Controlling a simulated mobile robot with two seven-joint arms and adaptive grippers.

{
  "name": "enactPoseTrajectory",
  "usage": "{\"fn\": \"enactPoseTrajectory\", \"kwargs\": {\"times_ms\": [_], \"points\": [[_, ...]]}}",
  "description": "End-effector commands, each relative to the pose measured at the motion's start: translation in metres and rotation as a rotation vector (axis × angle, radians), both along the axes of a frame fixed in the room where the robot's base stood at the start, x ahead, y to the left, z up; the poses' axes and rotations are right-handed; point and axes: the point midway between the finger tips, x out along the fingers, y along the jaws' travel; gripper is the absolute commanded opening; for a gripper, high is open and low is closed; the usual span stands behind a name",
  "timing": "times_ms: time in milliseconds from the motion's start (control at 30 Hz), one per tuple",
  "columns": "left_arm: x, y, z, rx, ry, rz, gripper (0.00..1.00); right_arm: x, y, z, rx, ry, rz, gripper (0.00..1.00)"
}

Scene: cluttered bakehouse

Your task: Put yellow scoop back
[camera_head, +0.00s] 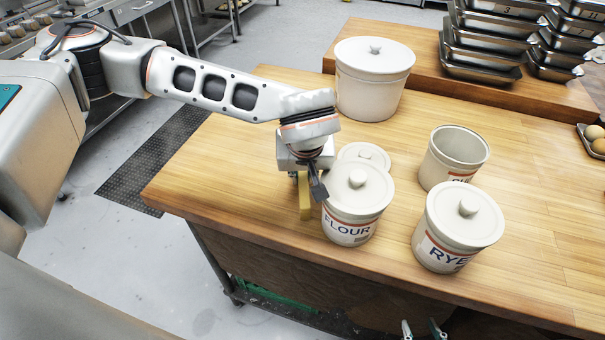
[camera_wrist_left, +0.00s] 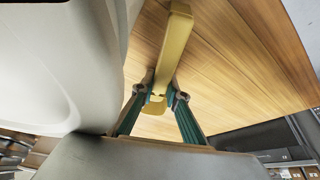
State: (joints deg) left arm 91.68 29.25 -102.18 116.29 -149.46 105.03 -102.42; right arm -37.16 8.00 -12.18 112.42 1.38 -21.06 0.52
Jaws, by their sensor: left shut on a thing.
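The yellow scoop (camera_head: 305,198) is in my left gripper (camera_head: 313,190), beside the left side of the lidded FLOUR crock (camera_head: 352,222). In the left wrist view the gripper's fingertips (camera_wrist_left: 158,96) are closed on the scoop (camera_wrist_left: 172,50), which extends away from them over the wood. An open crock (camera_head: 432,168) stands to the right, its label partly hidden; its inside looks empty from here. The RYE crock (camera_head: 440,253) has its lid on. The tips of my right gripper (camera_head: 422,330) show at the bottom edge, apart, with nothing visible between them.
A pale lid (camera_head: 362,153) with a knob shows just behind the FLOUR crock. A large lidded crock (camera_head: 368,95) stands farther back. Stacked metal pans (camera_head: 480,60) and a tray of eggs (camera_head: 596,140) are at the right. The wooden counter (camera_head: 235,150) is clear at left.

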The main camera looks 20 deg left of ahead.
Motion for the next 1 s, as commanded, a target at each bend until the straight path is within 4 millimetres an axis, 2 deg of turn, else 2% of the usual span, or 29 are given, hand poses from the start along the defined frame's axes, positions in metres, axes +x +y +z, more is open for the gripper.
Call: {"fn": "enactPoseTrajectory", "kwargs": {"times_ms": [300,333,400,767,867,1000], "points": [[-0.003,0.001,-0.012,0.006,0.011,-0.002,0.00,-0.001,0.000,-0.006,0.000,0.004,0.000,0.37],[-0.003,0.001,-0.013,0.007,0.012,-0.002,0.16,-0.001,0.000,-0.006,0.000,0.004,0.000,0.37],[-0.004,0.002,-0.013,0.008,0.014,-0.003,0.34,-0.001,0.000,-0.006,0.000,0.004,0.000,0.37],[-0.005,0.001,-0.014,0.009,0.017,-0.003,0.34,-0.002,-0.002,-0.007,-0.005,0.006,0.001,0.37],[-0.007,0.000,-0.008,0.008,0.017,-0.003,0.34,-0.002,-0.001,-0.007,-0.003,0.006,0.001,0.37],[-0.012,-0.002,0.009,0.006,0.010,-0.005,0.34,-0.002,-0.001,-0.007,-0.002,0.005,0.001,0.37]]}}
